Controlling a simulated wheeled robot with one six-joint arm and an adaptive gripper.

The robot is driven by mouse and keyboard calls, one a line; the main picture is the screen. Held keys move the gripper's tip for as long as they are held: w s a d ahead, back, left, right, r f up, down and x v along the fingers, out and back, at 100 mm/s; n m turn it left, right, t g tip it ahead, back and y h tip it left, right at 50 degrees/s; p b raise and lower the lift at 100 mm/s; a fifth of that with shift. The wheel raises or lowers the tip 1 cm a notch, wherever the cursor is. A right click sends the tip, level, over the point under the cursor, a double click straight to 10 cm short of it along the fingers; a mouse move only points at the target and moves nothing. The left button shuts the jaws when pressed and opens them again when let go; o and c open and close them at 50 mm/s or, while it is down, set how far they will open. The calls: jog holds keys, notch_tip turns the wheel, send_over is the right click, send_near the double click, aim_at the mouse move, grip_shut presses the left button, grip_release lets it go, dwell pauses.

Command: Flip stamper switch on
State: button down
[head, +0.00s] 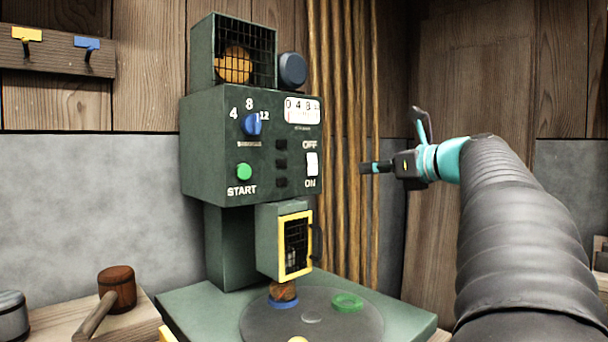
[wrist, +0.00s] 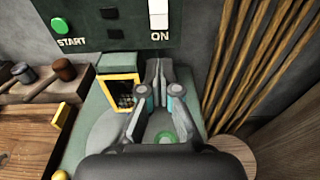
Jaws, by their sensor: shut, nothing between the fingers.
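The stamper (head: 200,145) is a dark green machine in the middle of the head view. Its white rocker switch (head: 312,164) sits at the right of the front panel, with OFF above and ON below. Which way it is tipped I cannot tell. In the wrist view the switch (wrist: 159,14) shows at the top edge, partly cut off, above the ON label. My gripper (head: 368,168) is shut and empty, to the right of the switch and apart from it, at about its height in the picture. My gripper's fingers (wrist: 160,72) also show below the switch in the wrist view.
A green START button (head: 244,171) and blue dial (head: 251,124) share the panel. Below are a yellow-framed guard door (head: 282,268) and round plate (head: 345,325) with a green ring (head: 347,301). Wooden poles (head: 345,225) stand behind. A mallet (head: 116,288) lies left.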

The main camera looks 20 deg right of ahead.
aim_at(314, 173)
jog(key=shift+w+a, duration=0.1)
jog(key=shift+w, duration=0.05)
jog(key=x, duration=1.3)
jog(key=shift+w+a+f, duration=0.1)
jog(key=shift+w+a, duration=0.05)
jog(key=shift+w, duration=0.2)
